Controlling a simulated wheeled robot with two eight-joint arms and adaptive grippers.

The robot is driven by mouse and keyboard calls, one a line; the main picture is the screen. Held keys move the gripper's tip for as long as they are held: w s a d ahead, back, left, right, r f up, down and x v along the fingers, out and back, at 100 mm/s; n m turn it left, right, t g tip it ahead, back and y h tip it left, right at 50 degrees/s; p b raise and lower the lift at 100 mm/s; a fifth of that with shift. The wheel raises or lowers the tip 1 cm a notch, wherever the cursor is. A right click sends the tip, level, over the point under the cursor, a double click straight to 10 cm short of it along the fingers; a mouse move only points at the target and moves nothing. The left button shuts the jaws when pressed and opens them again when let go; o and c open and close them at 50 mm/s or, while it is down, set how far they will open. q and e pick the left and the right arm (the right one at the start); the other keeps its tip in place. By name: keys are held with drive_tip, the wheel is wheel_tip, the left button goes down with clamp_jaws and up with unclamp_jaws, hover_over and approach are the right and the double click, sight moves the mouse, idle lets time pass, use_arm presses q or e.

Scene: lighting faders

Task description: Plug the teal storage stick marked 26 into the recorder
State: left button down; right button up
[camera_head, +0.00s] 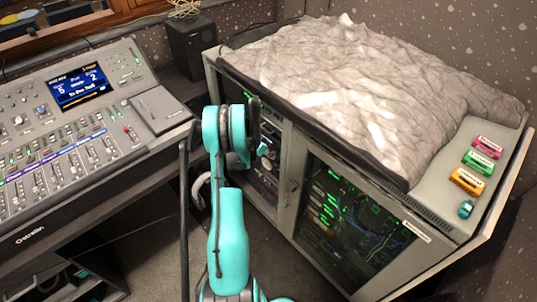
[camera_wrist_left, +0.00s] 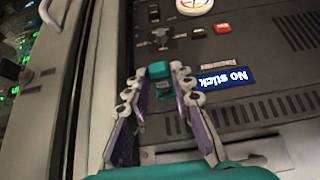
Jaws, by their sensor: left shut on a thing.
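My left gripper (camera_wrist_left: 160,82) is shut on a small teal stick (camera_wrist_left: 159,72), held between its two fingertips in the left wrist view. No number can be read on the stick. The dark grey recorder panel (camera_wrist_left: 262,55) lies in front of the fingertips, with a blue "No stick" display (camera_wrist_left: 222,80) to their right. I cannot tell whether the stick touches the panel. In the head view my teal left arm hides most of the gripper and recorder, at the cabinet's left door opening. My right gripper is not in view.
The grey cabinet (camera_head: 292,175) has a crumpled grey cloth (camera_head: 350,75) on top. Pink (camera_head: 487,147), green (camera_head: 477,162) and orange (camera_head: 467,181) labelled pieces and a small teal piece (camera_head: 466,209) lie on its right end. A mixing desk (camera_head: 70,140) stands left.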

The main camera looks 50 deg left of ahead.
use_arm(q)
drive_tip(key=shift+w+r+b, duration=0.1)
drive_tip(key=shift+w+b, duration=0.35)
drive_tip(key=shift+w, duration=0.25)
idle(1.3)
drive_tip(key=c, duration=1.2)
unclamp_jaws()
drive_tip(key=shift+w, duration=0.1)
drive_tip(key=v, duration=1.2)
